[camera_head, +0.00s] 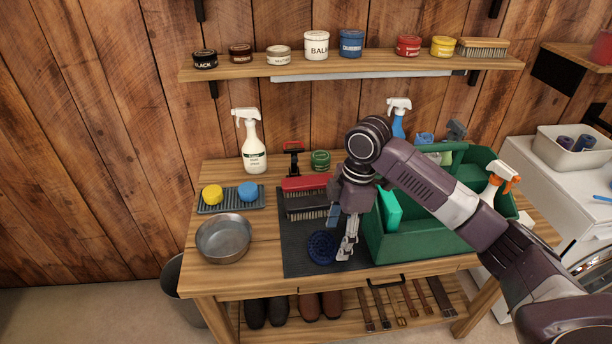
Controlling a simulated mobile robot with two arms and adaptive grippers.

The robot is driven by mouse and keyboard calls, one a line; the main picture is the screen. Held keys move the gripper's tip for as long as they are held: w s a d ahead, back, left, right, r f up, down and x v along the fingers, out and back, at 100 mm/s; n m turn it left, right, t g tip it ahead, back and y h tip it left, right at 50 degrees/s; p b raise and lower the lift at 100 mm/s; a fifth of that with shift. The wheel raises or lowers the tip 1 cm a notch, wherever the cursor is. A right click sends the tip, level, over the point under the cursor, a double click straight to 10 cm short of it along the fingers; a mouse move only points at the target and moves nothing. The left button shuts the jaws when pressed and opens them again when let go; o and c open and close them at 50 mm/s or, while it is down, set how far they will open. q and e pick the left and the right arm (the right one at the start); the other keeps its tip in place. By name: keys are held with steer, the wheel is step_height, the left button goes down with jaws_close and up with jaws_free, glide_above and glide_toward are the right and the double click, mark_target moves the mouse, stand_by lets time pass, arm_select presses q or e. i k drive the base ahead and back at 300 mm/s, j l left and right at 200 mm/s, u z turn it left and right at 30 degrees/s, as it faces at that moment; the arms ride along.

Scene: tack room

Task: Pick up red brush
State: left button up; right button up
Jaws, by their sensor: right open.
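The red brush (304,183) lies on the dark mat (298,262) on the wooden workbench, behind a dark brush (306,205) with pale bristles. My right gripper (341,238) is open and points down over the mat. It is to the right of and nearer than the red brush, apart from it in the picture. The gripper's wrist is close to the right end of the red brush in the picture. A round dark blue brush (322,247) lies just left of the fingers. My left gripper is not in view.
A green caddy (408,246) stands right of the mat, partly behind my right arm. A metal bowl (223,239) and a tray with yellow and blue sponges (230,205) are at left. A spray bottle (253,150) and a green tin (320,160) stand behind. A shelf (240,70) holds several tins.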

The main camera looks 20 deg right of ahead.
mark_target(309, 185)
steer(key=i+l, duration=0.15)
steer(key=i, duration=0.2)
steer(key=i+l, duration=0.15)
steer(key=i, duration=0.25)
steer(key=i+l, duration=0.15)
steer(key=i, duration=0.2)
